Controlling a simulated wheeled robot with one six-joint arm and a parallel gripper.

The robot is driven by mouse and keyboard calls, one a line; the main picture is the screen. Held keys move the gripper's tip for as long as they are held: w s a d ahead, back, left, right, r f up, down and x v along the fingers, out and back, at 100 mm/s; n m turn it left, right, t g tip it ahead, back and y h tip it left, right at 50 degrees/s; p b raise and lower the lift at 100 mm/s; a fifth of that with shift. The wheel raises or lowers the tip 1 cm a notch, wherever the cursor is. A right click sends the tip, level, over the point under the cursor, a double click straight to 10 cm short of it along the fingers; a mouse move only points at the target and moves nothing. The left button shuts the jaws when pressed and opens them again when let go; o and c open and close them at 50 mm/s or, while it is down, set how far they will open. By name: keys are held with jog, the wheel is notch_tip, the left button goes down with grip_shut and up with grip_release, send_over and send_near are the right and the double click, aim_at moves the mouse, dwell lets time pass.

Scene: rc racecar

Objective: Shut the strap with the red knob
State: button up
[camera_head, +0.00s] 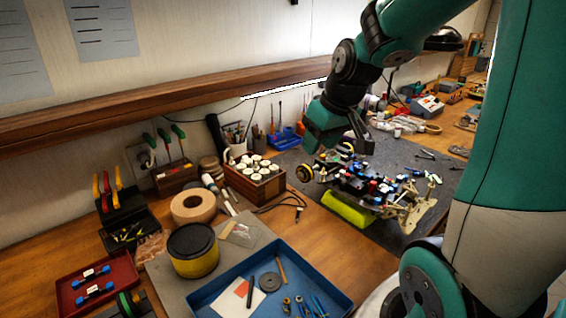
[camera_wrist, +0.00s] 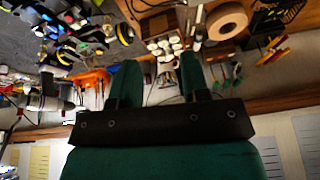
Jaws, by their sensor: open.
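The RC racecar chassis (camera_head: 352,184) sits on a bright green stand (camera_head: 348,211) on the dark mat. It carries small blue, red, white and black parts. A small red spot (camera_head: 373,187) shows mid-chassis; I cannot tell whether it is the red knob. The strap cannot be made out. My gripper (camera_head: 338,147) is above and behind the car's left end, apart from it. In the wrist view, my gripper (camera_wrist: 157,72) is open, with nothing between its two green fingers. Part of the car (camera_wrist: 62,28) shows at that view's upper left.
A blue tray (camera_head: 210,290) with small tools lies at front. A wooden box of white-capped bottles (camera_head: 254,182), a tape roll (camera_head: 193,206) and a yellow-black tin (camera_head: 193,250) stand left of the mat. A wooden shelf (camera_head: 150,98) runs along the wall.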

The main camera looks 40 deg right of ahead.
jog(key=s+a+n+g+y, duration=0.1)
jog(key=s+a+n+y, duration=0.1)
jog(key=a, duration=1)
jog(key=shift+s+r+n, duration=0.35)
jog(key=shift+s+n, duration=0.05)
jog(key=shift+s, duration=0.3)
jog(key=s+a+n+g+y, duration=0.1)
jog(key=s+a+n+g, duration=0.2)
jog(key=s+a, duration=0.9)
jog(key=shift+s+a+r+n+y, duration=0.2)
jog(key=shift+s+a+n+y, duration=0.15)
jog(key=shift+n, duration=0.45)
